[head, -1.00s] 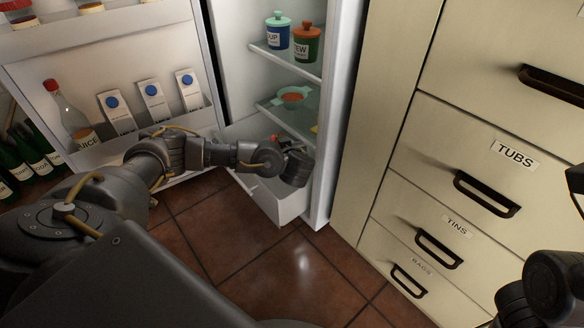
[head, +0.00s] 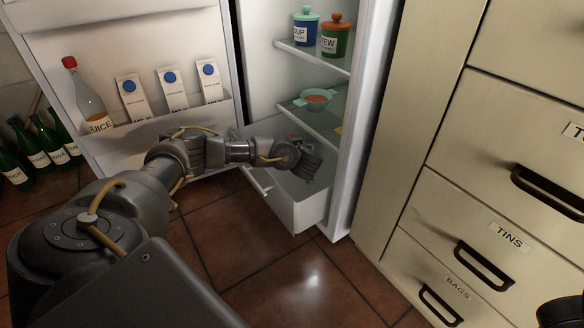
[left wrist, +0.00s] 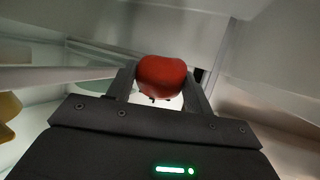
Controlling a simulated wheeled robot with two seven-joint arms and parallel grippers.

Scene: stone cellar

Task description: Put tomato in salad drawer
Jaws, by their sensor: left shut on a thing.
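The tomato (left wrist: 161,77) is red and round, held between the two fingers of my left gripper (left wrist: 161,90) in the left wrist view. In the head view my left gripper (head: 306,162) is over the open salad drawer, and the tomato is hidden there. The salad drawer (head: 298,213) is a white box pulled out at the bottom of the fridge. Its inside is partly covered by my arm. How high the tomato is above the drawer floor I cannot tell. My right gripper does not show clearly; only a dark piece of my right arm is at the lower right edge.
A glass shelf with a teal bowl (head: 315,99) is just above the drawer. Lidded pots (head: 336,37) stand higher. The open fridge door (head: 176,127) holds cartons and a juice bottle (head: 86,97). Cabinet drawers (head: 470,215) stand at right. Green bottles (head: 33,149) are at left.

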